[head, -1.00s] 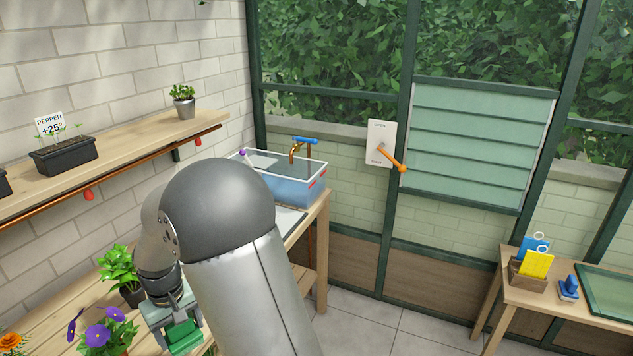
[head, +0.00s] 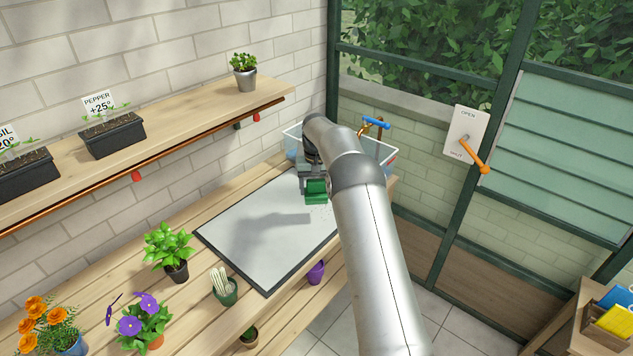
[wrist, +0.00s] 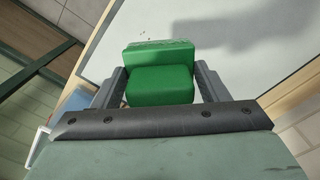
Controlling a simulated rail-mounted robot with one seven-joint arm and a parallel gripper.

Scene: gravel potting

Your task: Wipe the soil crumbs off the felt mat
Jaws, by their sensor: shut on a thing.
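The felt mat (head: 255,232) is light grey with a dark border and lies flat on the wooden bench; part of it also shows in the wrist view (wrist: 235,60). My gripper (head: 315,180) is shut on a green block (head: 316,197), over the mat's far right part. In the wrist view the block (wrist: 160,84) sits between both fingers. I cannot tell whether it touches the mat. A few tiny dark specks, likely soil crumbs (wrist: 124,99), show beside the block in the wrist view. My arm hides the mat's right corner.
A clear tub (head: 292,138) and a blue-handled tap (head: 376,123) stand behind my gripper. A leafy pot (head: 172,250), a green cup with white sticks (head: 224,287) and purple flowers (head: 140,318) stand left of the mat. A wall shelf (head: 190,118) runs above the bench.

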